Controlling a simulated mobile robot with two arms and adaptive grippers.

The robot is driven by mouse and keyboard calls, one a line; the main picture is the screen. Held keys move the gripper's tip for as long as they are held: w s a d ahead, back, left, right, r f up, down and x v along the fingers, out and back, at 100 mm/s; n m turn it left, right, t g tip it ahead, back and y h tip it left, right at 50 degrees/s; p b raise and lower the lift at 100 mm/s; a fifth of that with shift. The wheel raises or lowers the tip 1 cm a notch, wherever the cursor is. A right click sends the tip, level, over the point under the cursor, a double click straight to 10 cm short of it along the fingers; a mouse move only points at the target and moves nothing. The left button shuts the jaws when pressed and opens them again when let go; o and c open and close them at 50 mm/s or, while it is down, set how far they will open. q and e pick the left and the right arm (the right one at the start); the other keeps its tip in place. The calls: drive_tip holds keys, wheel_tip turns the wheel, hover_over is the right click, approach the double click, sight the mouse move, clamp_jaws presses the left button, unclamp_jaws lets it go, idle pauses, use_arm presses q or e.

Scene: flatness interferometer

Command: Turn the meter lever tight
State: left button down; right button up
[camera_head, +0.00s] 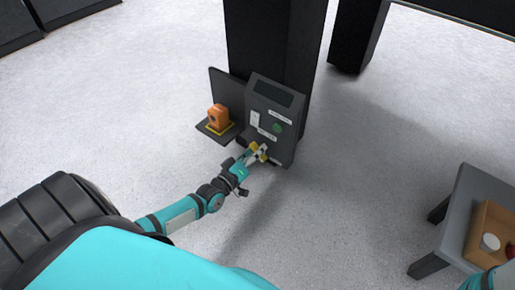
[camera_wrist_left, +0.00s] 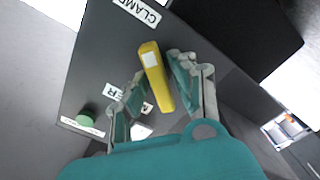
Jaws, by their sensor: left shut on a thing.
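The yellow lever (camera_wrist_left: 155,75), with a white patch, stands out from the dark face of an instrument box (camera_head: 274,99). My left gripper (camera_head: 259,152) is at the lower front of this box. A label ending in "ER" (camera_wrist_left: 115,93) is partly hidden by a finger. A "CLAMP" label (camera_wrist_left: 138,11) is near the lever's far end. My right gripper is out of view.
A green button (camera_head: 277,127) is on the box face. An orange block (camera_head: 218,117) sits on a dark shelf left of the box. A dark column (camera_head: 270,45) stands behind. A grey table (camera_head: 470,185) with an orange-brown tray (camera_head: 484,222) is at right. Floor between is clear.

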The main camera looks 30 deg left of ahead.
use_arm(q)
drive_tip(key=n, duration=0.3)
drive_tip(key=shift+f+n, duration=0.1)
drive_tip(key=shift+n, duration=2.1)
drive_tip(key=c, duration=1.3)
unclamp_jaws()
drive_tip(key=s, duration=0.8)
drive_tip(key=s+a, duration=0.1)
drive_tip(key=s, duration=0.3)
drive_tip(key=shift+s, duration=0.1)
